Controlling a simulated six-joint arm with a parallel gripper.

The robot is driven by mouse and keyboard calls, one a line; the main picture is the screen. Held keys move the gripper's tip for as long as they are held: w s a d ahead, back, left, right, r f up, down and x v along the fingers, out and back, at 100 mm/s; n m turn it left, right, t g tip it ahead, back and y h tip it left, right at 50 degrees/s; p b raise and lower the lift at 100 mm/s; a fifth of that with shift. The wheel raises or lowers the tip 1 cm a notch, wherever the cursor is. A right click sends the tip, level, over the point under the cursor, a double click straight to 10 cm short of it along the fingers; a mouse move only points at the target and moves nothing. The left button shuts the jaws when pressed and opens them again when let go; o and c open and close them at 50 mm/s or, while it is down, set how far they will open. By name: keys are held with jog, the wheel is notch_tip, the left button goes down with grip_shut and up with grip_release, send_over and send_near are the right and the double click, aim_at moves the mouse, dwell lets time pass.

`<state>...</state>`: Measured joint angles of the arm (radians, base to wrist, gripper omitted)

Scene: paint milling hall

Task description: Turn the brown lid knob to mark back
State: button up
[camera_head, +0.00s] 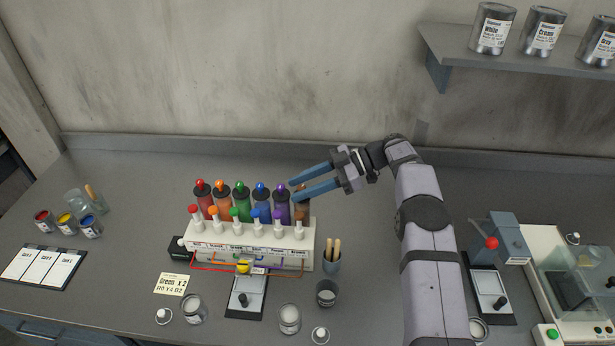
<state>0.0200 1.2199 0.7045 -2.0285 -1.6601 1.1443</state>
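A white paint dispenser (250,243) stands mid-bench with a back row of coloured canisters, each topped by a lid knob. The brown canister (303,208) is at the right end of that row, just right of the purple one (282,205). Its lid knob is mostly hidden by my gripper, so its mark cannot be read. My gripper (293,190) reaches in from the right, its two blue fingers apart and pointing left, at the top of the brown canister. I cannot tell whether the fingers touch the knob.
Small coloured-top valves (256,213) line the dispenser's front. A cup of wooden sticks (332,264) stands close on the right. Jars (289,318), a small scale (247,298) and a recipe card (172,285) lie in front. A shelf of cans (515,66) hangs at upper right.

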jog(key=w+d+r+p, duration=0.1)
jog(key=d+r, duration=0.3)
jog(key=r, duration=0.5)
jog(key=shift+d+p, duration=0.2)
jog(key=shift+p, duration=0.2)
jog(key=shift+f, duration=0.1)
